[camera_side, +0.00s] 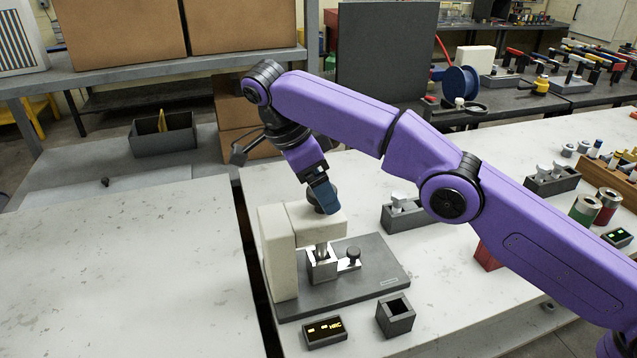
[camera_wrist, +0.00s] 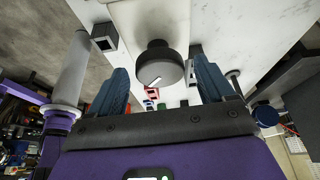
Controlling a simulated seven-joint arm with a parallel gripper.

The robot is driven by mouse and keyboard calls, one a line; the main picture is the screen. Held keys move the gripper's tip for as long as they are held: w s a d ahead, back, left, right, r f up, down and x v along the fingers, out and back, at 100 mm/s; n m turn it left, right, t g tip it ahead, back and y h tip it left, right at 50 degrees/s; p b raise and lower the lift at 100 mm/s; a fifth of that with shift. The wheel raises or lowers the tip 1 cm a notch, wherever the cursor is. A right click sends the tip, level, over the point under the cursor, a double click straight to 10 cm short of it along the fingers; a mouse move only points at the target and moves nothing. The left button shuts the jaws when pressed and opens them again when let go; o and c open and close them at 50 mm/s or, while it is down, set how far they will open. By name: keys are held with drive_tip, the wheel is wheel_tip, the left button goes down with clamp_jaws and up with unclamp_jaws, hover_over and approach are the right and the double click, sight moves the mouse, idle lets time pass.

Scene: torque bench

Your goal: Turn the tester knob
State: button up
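The tester (camera_side: 278,250) is a cream C-shaped frame on a dark base plate, with a small metal fixture under its upper arm. Its dark round knob (camera_wrist: 160,66) has a white pointer line and shows in the wrist view between my blue fingers, with gaps visible on both sides. My gripper (camera_side: 322,194) is open, pointing down over the tester's upper arm. In the side view the blue fingers partly hide the knob. Whether the fingertips reach down around the knob or stop just above it, I cannot tell.
A small display (camera_side: 325,330) with amber characters and an open dark square box (camera_side: 395,315) stand in front of the base plate. A grey block with pale knobs (camera_side: 405,213) is behind it to the right. A gap between tables runs left of the tester; the left table is mostly clear.

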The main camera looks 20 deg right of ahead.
drive_tip(key=shift+n, duration=0.5)
